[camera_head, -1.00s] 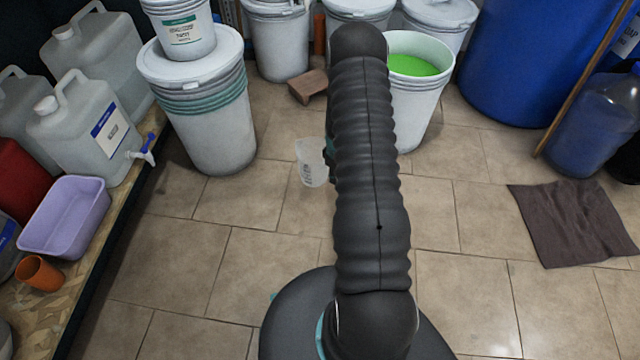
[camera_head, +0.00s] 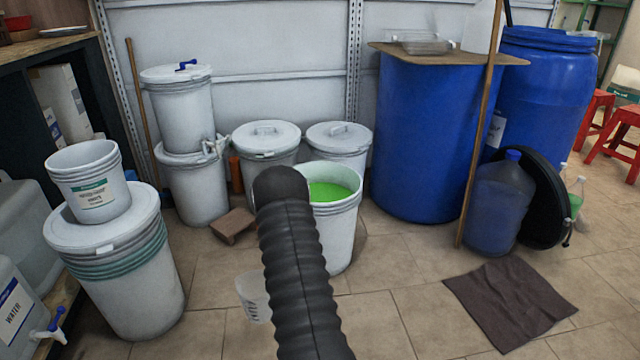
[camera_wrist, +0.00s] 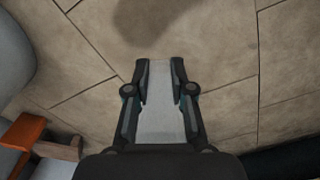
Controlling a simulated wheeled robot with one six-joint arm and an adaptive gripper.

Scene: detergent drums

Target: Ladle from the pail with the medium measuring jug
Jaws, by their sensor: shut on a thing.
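The pail (camera_head: 335,235) is white, open and upright on the floor. It holds bright green liquid (camera_head: 328,191) below its rim. The measuring jug (camera_head: 253,297) is translucent with dark markings, just left of my arm and nearer to me than the pail. It is outside the pail, apart from it and to the left in the picture. In the wrist view my gripper (camera_wrist: 160,88) is shut on a pale part of the jug (camera_wrist: 160,120). My arm hides the gripper in the head view and covers part of the jug and the pail's left side.
Lidded white buckets (camera_head: 266,150) stand behind the pail. A brown block (camera_head: 232,225) lies left of it. A blue drum (camera_head: 425,140) with a board on top and a leaning pole (camera_head: 478,130) stand right. A dark cloth (camera_head: 510,300) lies on the floor. Tiles at front are clear.

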